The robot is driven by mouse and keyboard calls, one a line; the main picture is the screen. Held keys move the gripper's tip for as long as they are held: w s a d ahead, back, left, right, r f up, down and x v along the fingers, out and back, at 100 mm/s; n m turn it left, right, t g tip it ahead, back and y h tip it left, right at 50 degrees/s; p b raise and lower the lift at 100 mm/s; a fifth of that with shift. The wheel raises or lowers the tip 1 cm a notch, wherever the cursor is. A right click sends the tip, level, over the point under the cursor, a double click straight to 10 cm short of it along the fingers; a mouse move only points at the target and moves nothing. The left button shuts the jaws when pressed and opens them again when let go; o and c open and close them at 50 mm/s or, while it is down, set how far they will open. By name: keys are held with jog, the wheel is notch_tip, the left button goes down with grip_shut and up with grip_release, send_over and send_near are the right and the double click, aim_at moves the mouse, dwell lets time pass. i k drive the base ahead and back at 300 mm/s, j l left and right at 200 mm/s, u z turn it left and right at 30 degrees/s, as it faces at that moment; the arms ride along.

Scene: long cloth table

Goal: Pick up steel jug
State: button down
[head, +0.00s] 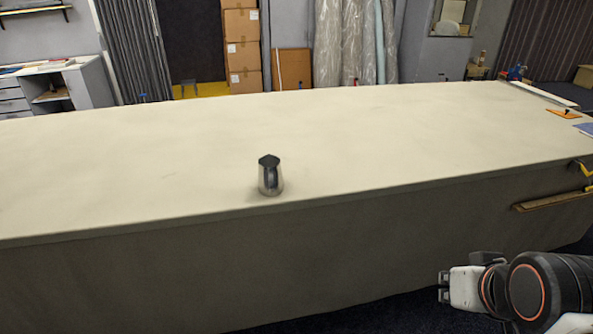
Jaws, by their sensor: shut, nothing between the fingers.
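The steel jug (272,181) stands upright on the long cloth table (130,160), close to its front edge and near the middle of the view. It is shiny metal with a dark open top, and a dark handle shape shows on its front side. My gripper (443,287) is at the lower right, in front of the table and below the level of its top. It points left, is shut and empty, and is well apart from the jug.
The tabletop around the jug is clear. At the table's far right end lie an orange tool (565,114) and a blue flat item (586,129). A wooden strip (552,201) sits along the table's front side at right. Cardboard boxes (243,55) stand behind the table.

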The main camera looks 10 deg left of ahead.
aim_at(271, 178)
jog(key=u, duration=0.9)
